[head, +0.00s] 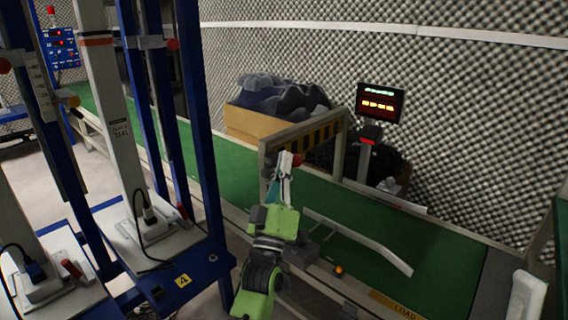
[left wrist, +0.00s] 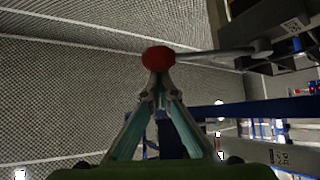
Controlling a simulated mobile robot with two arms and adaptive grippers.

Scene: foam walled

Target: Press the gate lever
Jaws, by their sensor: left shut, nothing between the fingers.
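The gate lever's red knob (head: 297,160) shows at the left post of the gate frame (head: 270,160), which spans the green conveyor. In the left wrist view the red knob (left wrist: 158,58) sits on a thin rod (left wrist: 215,52) that runs right to a dark housing. My left gripper (head: 285,160) is shut and empty, its fingertips at the knob. In the left wrist view the fingertips (left wrist: 158,82) meet right below the knob and overlap its lower edge. I cannot tell whether they touch it. My right gripper is not in view.
The green conveyor (head: 350,215) runs past the gate, with a pale curved guide rail (head: 360,242) along it. A box of dark foam (head: 255,122) and a lit display (head: 380,103) stand behind. A blue-framed machine (head: 205,150) stands close on the left.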

